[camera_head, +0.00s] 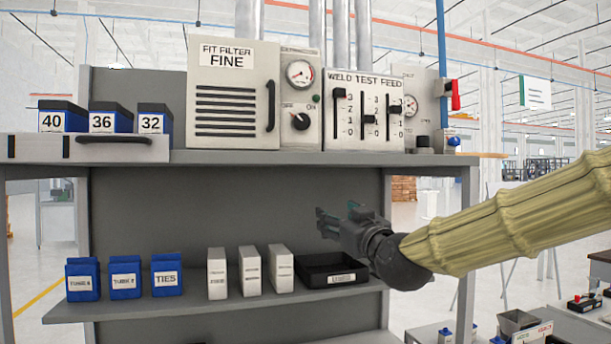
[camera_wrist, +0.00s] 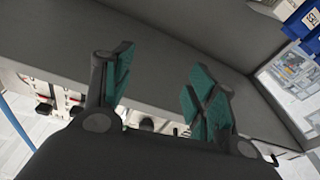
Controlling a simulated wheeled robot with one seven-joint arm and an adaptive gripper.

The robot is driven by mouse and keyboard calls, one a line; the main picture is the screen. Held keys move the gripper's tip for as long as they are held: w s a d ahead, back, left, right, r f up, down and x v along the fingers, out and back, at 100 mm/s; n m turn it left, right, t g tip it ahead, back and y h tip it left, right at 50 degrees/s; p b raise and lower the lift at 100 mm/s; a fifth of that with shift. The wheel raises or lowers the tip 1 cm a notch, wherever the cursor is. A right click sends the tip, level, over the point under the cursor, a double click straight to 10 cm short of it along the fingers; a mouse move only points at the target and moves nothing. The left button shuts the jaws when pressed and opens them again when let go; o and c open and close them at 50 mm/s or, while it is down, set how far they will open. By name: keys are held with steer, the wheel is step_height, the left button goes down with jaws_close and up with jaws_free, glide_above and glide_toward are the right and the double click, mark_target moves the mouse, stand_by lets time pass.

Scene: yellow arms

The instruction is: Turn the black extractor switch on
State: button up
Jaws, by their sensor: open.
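The black extractor switch (camera_head: 300,120) is a round knob on a pale panel (camera_head: 313,78), with OFF and ON lettering beside it and a gauge (camera_head: 300,73) above it. The panel stands on the upper shelf, between the FINE filter box and the WELD TEST FEED panel. My gripper (camera_head: 325,222) is below the upper shelf, in front of the grey back panel, and points left. It is well below the knob and apart from it. In the wrist view my gripper (camera_wrist: 155,90) shows two spread teal-padded fingers with nothing between them. I cannot clearly pick out the knob there.
The upper shelf edge (camera_head: 300,158) lies between my gripper and the panel. The FINE filter box (camera_head: 233,95) and the slider panel (camera_head: 364,108) flank the knob. Below are a black tray (camera_head: 312,278), white boxes (camera_head: 250,270) and blue bins (camera_head: 125,277). Air before the panels is clear.

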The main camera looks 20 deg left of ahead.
mark_target(303, 122)
steer(key=s+a+r+n+t+y, duration=0.1)
steer(key=s+r, duration=0.2)
steer(key=r, duration=0.5)
steer(key=s+a+r+n+y, duration=0.1)
steer(key=s+r, duration=0.2)
steer(key=r, duration=0.6)
steer(key=p+x, duration=0.5)
steer(key=x, duration=0.5)
steer(key=shift+w+r, duration=0.1)
steer(key=shift+w, duration=0.15)
steer(key=c, duration=1)
